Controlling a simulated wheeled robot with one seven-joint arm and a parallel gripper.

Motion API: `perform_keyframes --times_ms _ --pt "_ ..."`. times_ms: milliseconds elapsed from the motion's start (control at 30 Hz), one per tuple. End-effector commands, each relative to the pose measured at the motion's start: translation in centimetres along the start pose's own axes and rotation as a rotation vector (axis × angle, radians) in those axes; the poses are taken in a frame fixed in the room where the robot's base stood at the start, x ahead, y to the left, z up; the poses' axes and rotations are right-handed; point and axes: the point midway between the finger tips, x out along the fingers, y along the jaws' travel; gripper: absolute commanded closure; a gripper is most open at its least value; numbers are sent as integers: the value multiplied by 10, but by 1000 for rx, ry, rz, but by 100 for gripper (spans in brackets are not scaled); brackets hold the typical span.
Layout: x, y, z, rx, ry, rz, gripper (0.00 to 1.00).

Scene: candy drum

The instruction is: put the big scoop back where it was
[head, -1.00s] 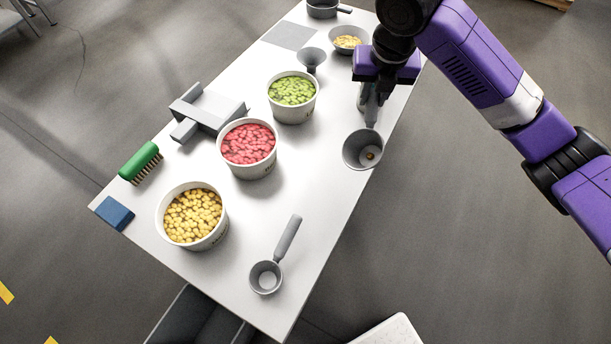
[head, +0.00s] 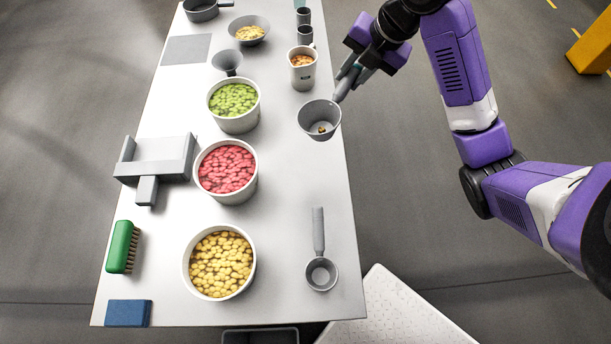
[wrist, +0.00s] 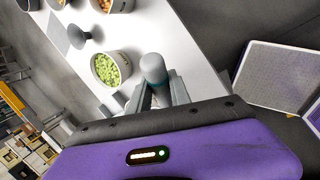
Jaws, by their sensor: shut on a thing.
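My gripper (head: 361,68) is shut on the handle of the big grey scoop (head: 310,122). The scoop hangs over the table's right edge, with its cup toward the lower left and a small brown-yellow bit inside. In the wrist view the handle end (wrist: 153,66) stands between the fingers; the cup is hidden there. A smaller grey scoop (head: 319,228) lies on the table at the front right, its handle pointing to the back. The white table (head: 285,200) has clear surface between the tubs and the small scoop.
Tubs of yellow (head: 188,268), red (head: 246,188) and green (head: 232,124) candy stand in a row. A grey funnel (head: 227,61), a bowl (head: 262,37) and a jug (head: 303,76) stand behind. A grey holder (head: 160,158), green brush (head: 119,246) and blue block (head: 128,313) are at left.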

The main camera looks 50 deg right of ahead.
Motion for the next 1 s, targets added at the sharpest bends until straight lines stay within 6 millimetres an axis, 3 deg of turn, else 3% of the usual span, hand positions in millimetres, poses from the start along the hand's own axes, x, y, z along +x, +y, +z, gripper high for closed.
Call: perform_keyframes --times_ms 667,867,1000 --pt "6 -4 -8 49 66 146 100" --pt "30 -14 -13 50 72 142 100" --pt "63 -29 -13 49 67 142 100"
